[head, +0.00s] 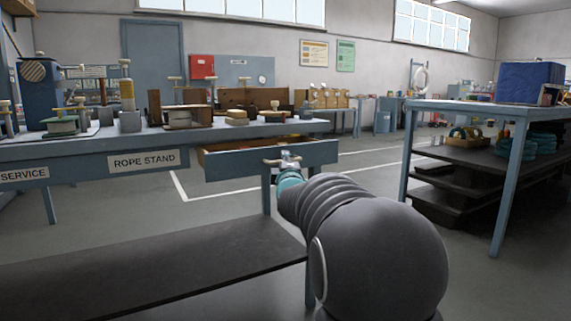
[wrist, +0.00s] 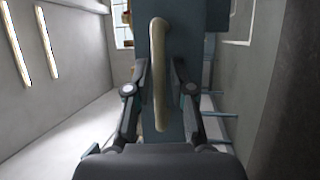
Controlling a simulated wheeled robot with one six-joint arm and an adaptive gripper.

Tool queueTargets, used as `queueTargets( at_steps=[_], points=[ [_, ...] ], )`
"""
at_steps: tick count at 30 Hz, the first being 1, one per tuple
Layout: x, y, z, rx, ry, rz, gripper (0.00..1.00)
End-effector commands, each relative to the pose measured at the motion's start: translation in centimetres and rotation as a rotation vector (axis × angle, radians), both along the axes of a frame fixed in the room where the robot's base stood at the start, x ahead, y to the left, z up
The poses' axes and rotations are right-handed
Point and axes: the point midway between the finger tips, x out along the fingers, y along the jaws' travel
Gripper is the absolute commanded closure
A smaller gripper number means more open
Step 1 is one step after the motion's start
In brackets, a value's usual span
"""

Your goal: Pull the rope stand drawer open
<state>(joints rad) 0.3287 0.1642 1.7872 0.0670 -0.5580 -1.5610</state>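The rope stand drawer (head: 225,167) is at the right end of the workbench, right of the "ROPE STAND" label (head: 147,160). It stands partly out, with its wooden inside showing above the blue-grey front. Its pale bar handle (head: 270,162) is partly hidden by my gripper (head: 287,163), which is at the drawer front. In the wrist view the handle (wrist: 160,75) runs upright between the two fingers of my gripper (wrist: 160,75). The fingers are apart, with a gap visible on each side of the handle. The drawer front (wrist: 190,35) lies behind the handle.
The workbench (head: 80,145) carries pulleys, blocks and wooden boxes. A dark low bench top (head: 150,265) lies at front left. A blue table (head: 475,107) with dark shelves stands on the right. Grey floor (head: 370,175) is open between the workbench and that table.

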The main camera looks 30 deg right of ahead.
Motion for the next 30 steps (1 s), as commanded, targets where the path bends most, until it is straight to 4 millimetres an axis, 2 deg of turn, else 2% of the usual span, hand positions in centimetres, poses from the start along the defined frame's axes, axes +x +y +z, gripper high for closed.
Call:
queueTargets(
  at_steps=[5, 15, 21, 30],
  points=[
    [-1.0, 0.4, -0.1, 0.0, -0.001, 0.0, 0.77],
    [-6.8, 2.6, -1.2, 0.0, 0.0, 0.0, 0.77],
    [-9.6, 3.7, -1.8, 0.0, 0.0, 0.0, 0.77],
    [-11.0, 4.2, -2.1, 0.0, 0.0, 0.0, 0.77]
  ],
)
